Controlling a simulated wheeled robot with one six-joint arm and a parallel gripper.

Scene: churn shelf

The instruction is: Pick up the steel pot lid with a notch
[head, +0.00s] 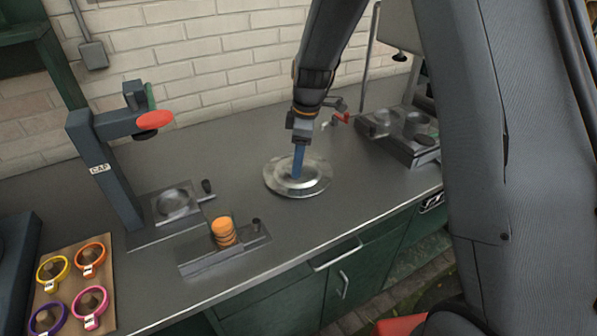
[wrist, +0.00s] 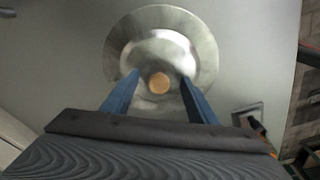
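A round steel lid (head: 278,184) lies on the grey counter near the middle of the head view. In the wrist view the lid (wrist: 197,42) fills the upper middle, with a small tan knob (wrist: 159,83) near its centre. I cannot make out a notch in its rim. My gripper (head: 298,175) points down over the lid. In the wrist view its two blue fingers (wrist: 161,80) stand apart on either side of the knob, with a gap on each side. The gripper is open and empty.
A press marked CAP (head: 100,170) stands to the left. A grey holder (head: 200,262) with orange discs (head: 223,232) sits front left of the lid. A board (head: 75,283) carries several coloured rings. A metal fixture (head: 402,135) stands right. Counter around the lid is clear.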

